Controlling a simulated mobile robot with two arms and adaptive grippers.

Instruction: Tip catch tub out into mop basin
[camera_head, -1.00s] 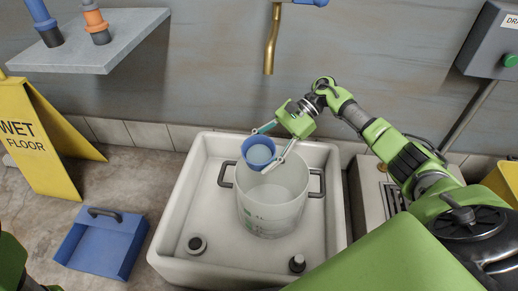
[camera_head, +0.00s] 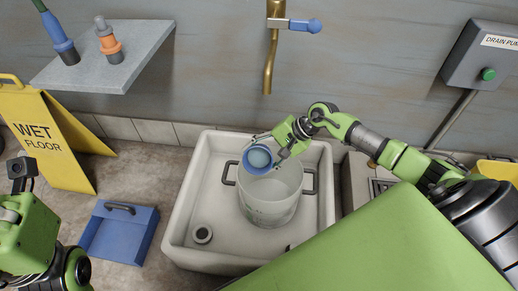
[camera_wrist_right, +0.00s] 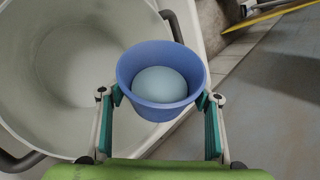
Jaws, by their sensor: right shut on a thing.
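A small blue tub (camera_head: 247,166) with pale grey-blue contents is held over the rear rim of a large whitish bucket. My right gripper (camera_head: 267,151) is shut on it, a finger on each side, as the right wrist view (camera_wrist_right: 160,100) shows. There the tub's mouth (camera_wrist_right: 130,65) faces the camera, with the pale contents inside. I cannot tell whether anything spills. The bucket (camera_head: 268,213) with two dark handles stands in the white mop basin (camera_head: 185,205). My left gripper (camera_head: 22,170) is at the left edge, partly cut off, away from the basin; its jaws are unclear.
A brass spout (camera_head: 269,65) hangs on the wall above the basin. A blue open tray (camera_head: 118,240) and a yellow wet-floor sign (camera_head: 45,140) stand to the left. A grey shelf (camera_head: 105,65) holds two fittings. A grey drain-pump box (camera_head: 482,60) is right.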

